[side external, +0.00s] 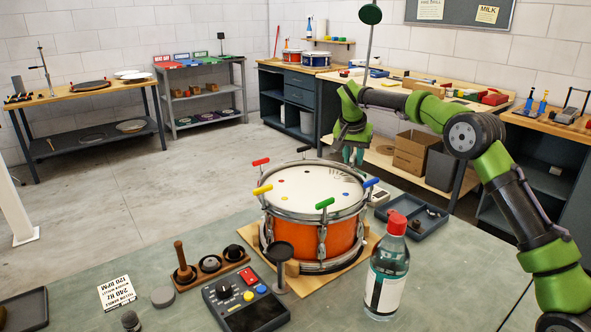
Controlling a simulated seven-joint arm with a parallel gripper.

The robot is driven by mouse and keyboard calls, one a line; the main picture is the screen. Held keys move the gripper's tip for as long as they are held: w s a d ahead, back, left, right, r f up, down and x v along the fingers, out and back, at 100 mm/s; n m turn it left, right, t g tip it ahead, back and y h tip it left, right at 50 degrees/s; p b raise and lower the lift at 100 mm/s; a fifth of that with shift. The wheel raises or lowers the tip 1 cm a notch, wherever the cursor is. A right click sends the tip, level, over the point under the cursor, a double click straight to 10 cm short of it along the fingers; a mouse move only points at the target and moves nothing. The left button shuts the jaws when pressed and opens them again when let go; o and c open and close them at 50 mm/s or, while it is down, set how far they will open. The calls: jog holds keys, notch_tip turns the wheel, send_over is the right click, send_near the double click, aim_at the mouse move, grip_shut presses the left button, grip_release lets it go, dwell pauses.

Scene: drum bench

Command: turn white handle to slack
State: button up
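An orange drum (309,239) with a white head and metal rim stands on a wooden base on the bench. T-shaped handles ring its rim: red (261,161), yellow (262,189), green (325,203), blue (371,183) and black (304,149). I cannot make out a white handle; the far right part of the rim is partly behind my gripper. My gripper (353,158) points down at the drum's far right edge. Its fingers are small and dark here, so I cannot tell their opening or whether they touch anything.
A clear bottle with a red cap (387,268) stands right of the drum. A control box (244,304), a black round-topped stand (281,262) and a wooden rack (211,268) are in front and left. A grey tray (413,222) lies behind right.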

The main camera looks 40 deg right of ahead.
grip_shut()
jog(key=shift+r+n, duration=0.1)
jog(key=shift+n, duration=0.2)
jog(key=n+t+y, duration=0.1)
jog(key=n, duration=0.3)
jog(key=n+t+y, duration=0.1)
jog(key=n+y, duration=0.1)
jog(key=n, duration=0.3)
jog(key=shift+n, duration=0.4)
jog(key=shift+y, duration=0.3)
jog(key=shift+o, duration=1.2)
grip_release()
